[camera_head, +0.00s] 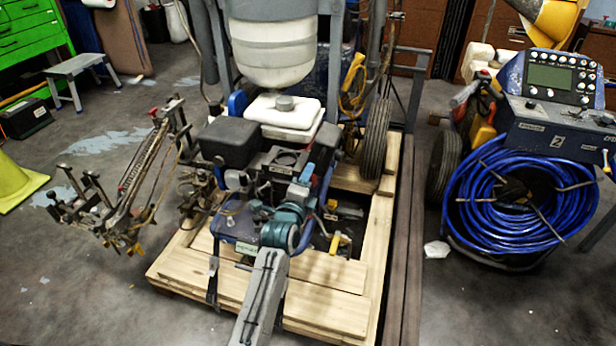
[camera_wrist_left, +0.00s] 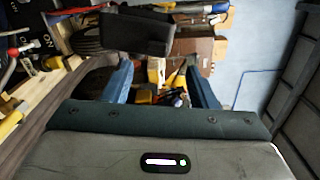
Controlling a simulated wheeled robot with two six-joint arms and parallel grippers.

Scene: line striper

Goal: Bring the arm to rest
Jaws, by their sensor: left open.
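The line striper (camera_head: 272,60) stands on a wooden pallet (camera_head: 330,310), with a white tank at its top and black boxes around its engine. My left arm comes in from the bottom of the head view and reaches over the pallet's front part. My left gripper (camera_head: 308,176) is in front of the striper's engine, small and partly lost against it. In the left wrist view the two blue fingers of this gripper (camera_wrist_left: 160,78) are spread apart, with nothing seen held between them. A dark box-shaped part (camera_wrist_left: 130,32) shows beyond them. My right gripper is out of view.
A coiled blue hose (camera_head: 510,205) on a reel and a blue control unit (camera_head: 560,90) stand at the right. A metal arm with fittings (camera_head: 130,190) sticks out at the left. A green cabinet (camera_head: 30,40) and a yellow cone (camera_head: 15,180) are further left. Open floor lies at the lower left.

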